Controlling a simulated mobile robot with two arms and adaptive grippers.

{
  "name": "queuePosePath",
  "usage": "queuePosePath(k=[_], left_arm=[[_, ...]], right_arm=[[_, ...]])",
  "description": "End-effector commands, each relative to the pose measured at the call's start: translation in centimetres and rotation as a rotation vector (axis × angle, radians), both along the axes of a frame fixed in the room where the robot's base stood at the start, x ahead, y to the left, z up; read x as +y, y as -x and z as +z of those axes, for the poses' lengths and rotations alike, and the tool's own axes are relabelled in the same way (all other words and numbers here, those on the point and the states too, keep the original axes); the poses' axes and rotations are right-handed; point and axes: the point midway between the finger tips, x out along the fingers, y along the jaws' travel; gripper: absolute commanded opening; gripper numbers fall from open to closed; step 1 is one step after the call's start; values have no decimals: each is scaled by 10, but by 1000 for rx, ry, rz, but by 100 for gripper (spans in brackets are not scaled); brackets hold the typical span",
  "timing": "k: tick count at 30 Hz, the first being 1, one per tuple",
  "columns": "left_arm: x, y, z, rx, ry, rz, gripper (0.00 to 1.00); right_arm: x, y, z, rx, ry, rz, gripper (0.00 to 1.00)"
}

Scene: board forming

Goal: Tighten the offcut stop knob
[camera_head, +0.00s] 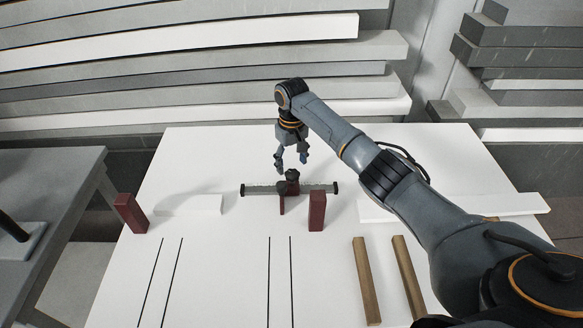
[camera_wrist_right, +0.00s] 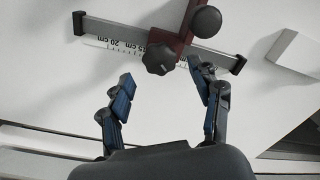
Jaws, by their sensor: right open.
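In the right wrist view the rail (camera_wrist_right: 112,33) has a printed centimetre scale. A lobed black knob (camera_wrist_right: 162,56) and a rounder black knob (camera_wrist_right: 206,21) sit by the red stop (camera_wrist_right: 183,26). My right gripper (camera_head: 292,166) is open and empty, just above the knob. In the right wrist view its blue-padded fingertips (camera_wrist_right: 160,74) are spread, with the lobed knob just beyond the gap between them. My left gripper is not in view.
Dark red blocks stand at right of the rail (camera_head: 317,211) and at the table's left edge (camera_head: 131,213). A white block (camera_head: 200,205) lies at left. Two wooden strips (camera_head: 366,280) (camera_head: 408,275) lie front right. The white table (camera_head: 215,270) has black lines and clear room.

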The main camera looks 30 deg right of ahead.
Motion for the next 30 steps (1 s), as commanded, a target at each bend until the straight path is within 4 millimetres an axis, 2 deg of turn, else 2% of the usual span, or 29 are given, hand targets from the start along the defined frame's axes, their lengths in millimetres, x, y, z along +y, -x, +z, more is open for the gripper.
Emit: queuePosePath(k=[3, 6, 17, 20, 25, 26, 30], left_arm=[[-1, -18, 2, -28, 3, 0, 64], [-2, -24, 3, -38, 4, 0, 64], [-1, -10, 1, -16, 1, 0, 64], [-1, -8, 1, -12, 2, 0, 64], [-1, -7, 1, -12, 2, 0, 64], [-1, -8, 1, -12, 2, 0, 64], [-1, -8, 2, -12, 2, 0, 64]], right_arm=[[0, 0, -17, 2, -1, -1, 64], [1, 0, -26, 1, -1, 0, 64], [0, 0, -32, -1, 0, 1, 64], [0, 0, -32, -1, 0, 1, 47], [0, 0, -32, -1, 0, 0, 13], [0, 0, -32, -1, 0, 0, 9], [0, 0, -31, -1, 0, -3, 9]])
